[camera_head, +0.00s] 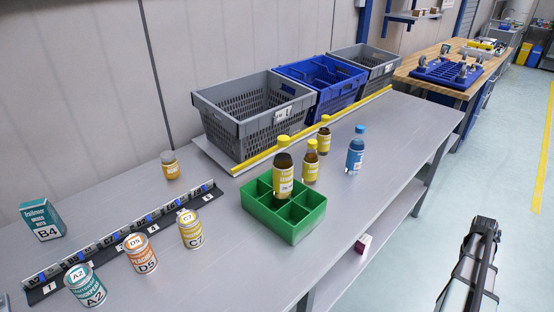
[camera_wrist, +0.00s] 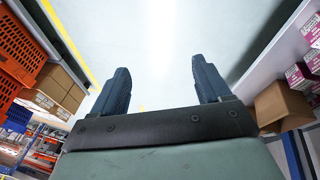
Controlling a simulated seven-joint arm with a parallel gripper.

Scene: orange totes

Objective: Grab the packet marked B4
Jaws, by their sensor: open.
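The packet marked B4 (camera_head: 42,220) is a small teal and white box. It stands upright on the grey bench at the far left of the head view, behind the left part of a black numbered rail. My gripper (camera_wrist: 157,77) shows in the wrist view with its two dark fingers spread wide and nothing between them. It points toward pale floor, and the packet is not in that view. In the head view, part of my arm is at the lower right, off the bench and far from the packet.
Cans A2 (camera_head: 87,286), D5 (camera_head: 140,254) and C7 (camera_head: 190,230) stand in front of the rail (camera_head: 75,268). A yellow-labelled jar (camera_head: 170,166) stands behind it. A green divided box (camera_head: 300,222) holds a bottle; other bottles stand beyond. Crates (camera_head: 215,115) line the back.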

